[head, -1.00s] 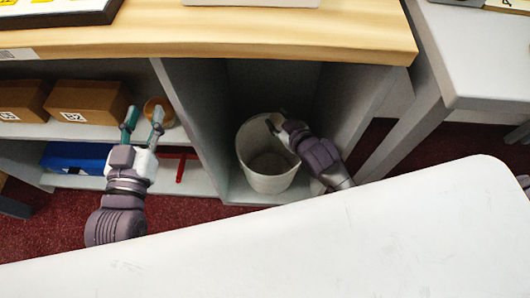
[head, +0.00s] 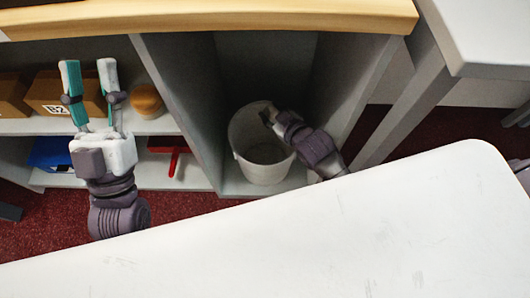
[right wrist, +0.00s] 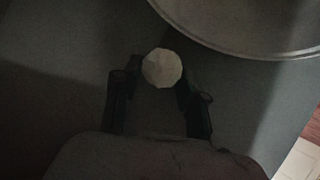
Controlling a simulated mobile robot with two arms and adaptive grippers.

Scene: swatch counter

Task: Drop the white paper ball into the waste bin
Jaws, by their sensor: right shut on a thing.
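The white paper ball (right wrist: 161,68) is between the fingertips of my right gripper (right wrist: 158,84) in the right wrist view; it cannot be seen in the head view. In the head view my right gripper (head: 267,117) is at the upper right rim of the waste bin (head: 240,146), a pale round bin standing in the open bay under the counter. The bin's curved rim (right wrist: 225,45) shows at the top right of the wrist view, and the ball appears beside it, not over its opening. My left gripper (head: 90,88) is open and empty in front of the shelves.
Left of the bay, shelves hold brown boxes (head: 45,92), a round orange-brown item (head: 147,100), a blue bin (head: 50,153) and a red item (head: 170,155). The wooden countertop (head: 220,18) overhangs the bay. A white surface (head: 330,230) fills the foreground.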

